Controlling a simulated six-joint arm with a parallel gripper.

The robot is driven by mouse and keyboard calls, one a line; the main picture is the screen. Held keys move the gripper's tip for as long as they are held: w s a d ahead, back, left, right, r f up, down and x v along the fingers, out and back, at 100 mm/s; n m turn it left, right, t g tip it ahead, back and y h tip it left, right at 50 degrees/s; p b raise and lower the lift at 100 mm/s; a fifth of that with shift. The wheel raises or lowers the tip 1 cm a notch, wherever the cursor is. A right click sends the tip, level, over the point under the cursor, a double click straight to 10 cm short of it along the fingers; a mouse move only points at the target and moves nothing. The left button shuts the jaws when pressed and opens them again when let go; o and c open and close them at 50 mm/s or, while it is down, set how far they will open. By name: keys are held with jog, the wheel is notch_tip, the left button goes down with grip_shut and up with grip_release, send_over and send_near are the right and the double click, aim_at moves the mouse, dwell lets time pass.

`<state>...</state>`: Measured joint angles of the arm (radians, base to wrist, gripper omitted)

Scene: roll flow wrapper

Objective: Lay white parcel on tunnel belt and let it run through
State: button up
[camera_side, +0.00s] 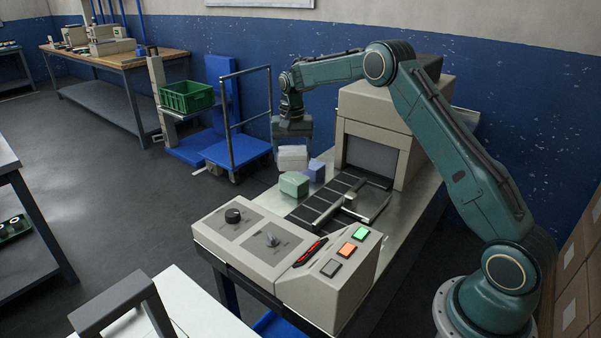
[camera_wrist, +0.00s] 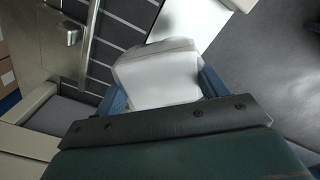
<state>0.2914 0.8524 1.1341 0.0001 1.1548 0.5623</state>
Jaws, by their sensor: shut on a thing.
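My gripper (camera_side: 293,132) points down beside the belt, with the white parcel (camera_side: 292,158) just under it. In the wrist view the white parcel (camera_wrist: 164,78) sits between the two blue fingers of my gripper (camera_wrist: 160,92), which are shut on it. The tunnel belt (camera_side: 322,205), dark with light slats, runs into the beige tunnel (camera_side: 371,140). The belt (camera_wrist: 115,48) shows left of the parcel in the wrist view. The parcel is to the left of the belt, over or near the steel table; its exact height is unclear.
A green parcel (camera_side: 293,184) and a blue parcel (camera_side: 316,170) stand on the table close to the white one. A metal guide (camera_side: 350,203) lies over the belt. The control box (camera_side: 290,255) with knobs and lit buttons stands in front. A blue trolley (camera_side: 235,140) is behind left.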

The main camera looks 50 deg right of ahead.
jog(key=s+d+f+n, duration=0.2)
jog(key=s+f+n, duration=0.4)
jog(key=n, duration=0.3)
jog(key=shift+s+f+n, duration=0.4)
jog(key=shift+s, duration=0.4)
jog(key=shift+f, duration=0.1)
jog(key=shift+f, duration=2.35)
jog(key=o, duration=1.2)
